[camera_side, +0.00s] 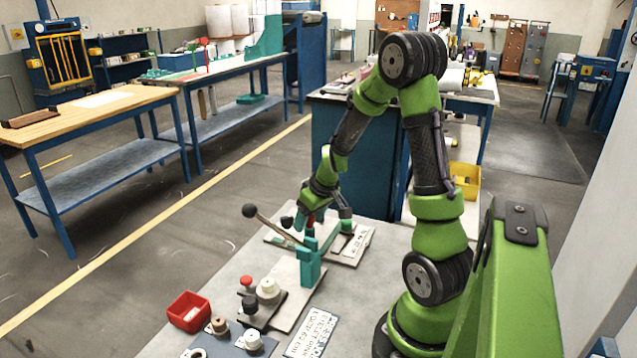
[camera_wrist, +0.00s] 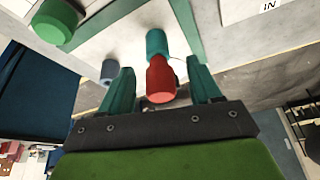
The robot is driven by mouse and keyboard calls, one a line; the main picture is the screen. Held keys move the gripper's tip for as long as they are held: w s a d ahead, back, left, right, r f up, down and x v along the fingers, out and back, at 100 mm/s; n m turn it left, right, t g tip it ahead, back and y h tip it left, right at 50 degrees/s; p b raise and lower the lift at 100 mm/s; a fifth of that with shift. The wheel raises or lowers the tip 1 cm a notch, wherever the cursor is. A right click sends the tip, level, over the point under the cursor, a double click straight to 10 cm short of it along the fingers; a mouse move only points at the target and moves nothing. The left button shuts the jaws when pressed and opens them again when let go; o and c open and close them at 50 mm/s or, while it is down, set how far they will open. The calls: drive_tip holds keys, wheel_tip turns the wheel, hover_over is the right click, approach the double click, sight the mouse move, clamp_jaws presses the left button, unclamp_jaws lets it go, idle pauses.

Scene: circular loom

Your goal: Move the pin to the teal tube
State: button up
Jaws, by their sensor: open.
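A red pin (camera_wrist: 160,82) with a rounded, narrowing body is between my gripper's fingers in the wrist view. The teal tube (camera_wrist: 157,42) shows directly beyond its narrow end, in line with it. I cannot tell how deep the pin sits in the tube. My gripper (camera_wrist: 161,74) is open, with one teal finger on each side of the pin and a visible gap on both sides. In the side view my gripper (camera_side: 320,216) is low over the bench, and the small red pin (camera_side: 311,219) is partly hidden by it.
A teal toggle clamp (camera_side: 310,265) with a black-knobbed lever (camera_side: 265,220) stands close to my gripper. A red bin (camera_side: 188,311) and knobbed fixtures (camera_side: 268,290) are in front of it. A green cylinder (camera_wrist: 56,20) and a grey-blue cylinder (camera_wrist: 109,72) are left in the wrist view.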

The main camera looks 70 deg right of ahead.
drive_tip(key=v, duration=1.6)
drive_tip(key=shift+r, duration=0.4)
drive_tip(key=s+a+r+t+y, duration=0.1)
drive_tip(key=a, duration=1.1)
drive_tip(key=s+a+r+t+y, duration=0.1)
drive_tip(key=s+a+r+y, duration=0.1)
drive_tip(key=a, duration=0.9)
drive_tip(key=shift+a+r+t, duration=0.25)
drive_tip(key=shift+a+t, duration=0.15)
drive_tip(key=shift+w, duration=0.1)
